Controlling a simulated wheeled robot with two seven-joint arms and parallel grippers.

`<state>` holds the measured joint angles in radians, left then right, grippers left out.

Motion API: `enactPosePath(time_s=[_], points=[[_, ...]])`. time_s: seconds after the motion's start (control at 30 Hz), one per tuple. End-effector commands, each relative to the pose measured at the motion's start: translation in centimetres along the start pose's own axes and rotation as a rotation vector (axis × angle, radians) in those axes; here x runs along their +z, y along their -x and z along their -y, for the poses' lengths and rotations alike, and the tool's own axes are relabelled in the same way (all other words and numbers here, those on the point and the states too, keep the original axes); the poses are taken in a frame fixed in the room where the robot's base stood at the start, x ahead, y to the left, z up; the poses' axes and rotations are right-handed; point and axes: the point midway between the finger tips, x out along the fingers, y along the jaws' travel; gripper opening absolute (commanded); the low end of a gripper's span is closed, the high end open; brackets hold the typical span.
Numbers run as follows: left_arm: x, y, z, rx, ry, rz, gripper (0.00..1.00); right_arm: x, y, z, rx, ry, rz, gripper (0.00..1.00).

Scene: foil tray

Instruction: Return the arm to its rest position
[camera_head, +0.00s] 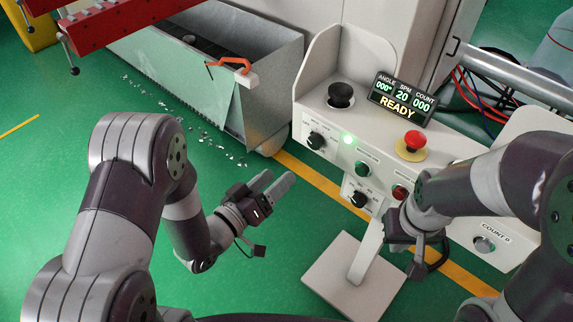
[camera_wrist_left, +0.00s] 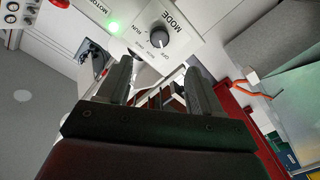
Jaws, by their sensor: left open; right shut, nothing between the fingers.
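My left gripper (camera_head: 275,187) is open and empty in the head view, in the air left of the control panel. Its two fingers (camera_wrist_left: 158,85) also show apart in the left wrist view, with the MODE knob (camera_wrist_left: 159,37) beyond them. My right arm (camera_head: 480,185) comes in from the right, in front of the panel's right part. Its gripper (camera_head: 405,245) hangs low near the red button, with its fingers largely hidden by the wrist.
The control console (camera_head: 325,155) carries a red emergency button (camera_head: 412,141), a black knob (camera_head: 340,95) and a display (camera_head: 401,97) reading READY. A metal bin (camera_head: 270,85) with an orange-handled tool (camera_head: 230,65) stands behind. Shiny scraps lie on the green floor.

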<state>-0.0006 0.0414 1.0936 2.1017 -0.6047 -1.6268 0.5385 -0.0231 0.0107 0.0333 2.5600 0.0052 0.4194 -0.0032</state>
Motion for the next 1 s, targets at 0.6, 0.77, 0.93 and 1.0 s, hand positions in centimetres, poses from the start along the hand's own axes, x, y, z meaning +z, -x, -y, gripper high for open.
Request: enactPosePath(time_s=[0.6, 0.77, 0.93, 1.0], points=[[1.5, 0.2, 1.1, -0.049, -0.048, 0.073, 0.65, 0.0, 0.0, 0.0, 0.000, 0.000, 0.000, 0.00], [6.8, 3.5, 7.4, -0.380, -0.189, 0.483, 0.65, 0.0, 0.0, 0.0, 0.000, 0.000, 0.000, 0.00], [6.9, 10.3, 10.3, -0.691, -0.227, 0.923, 0.65, 0.0, 0.0, 0.0, 0.000, 0.000, 0.000, 0.00], [6.2, 12.8, 9.6, -0.763, -0.194, 1.056, 0.65, 0.0, 0.0, 0.0, 0.000, 0.000, 0.000, 0.00]])
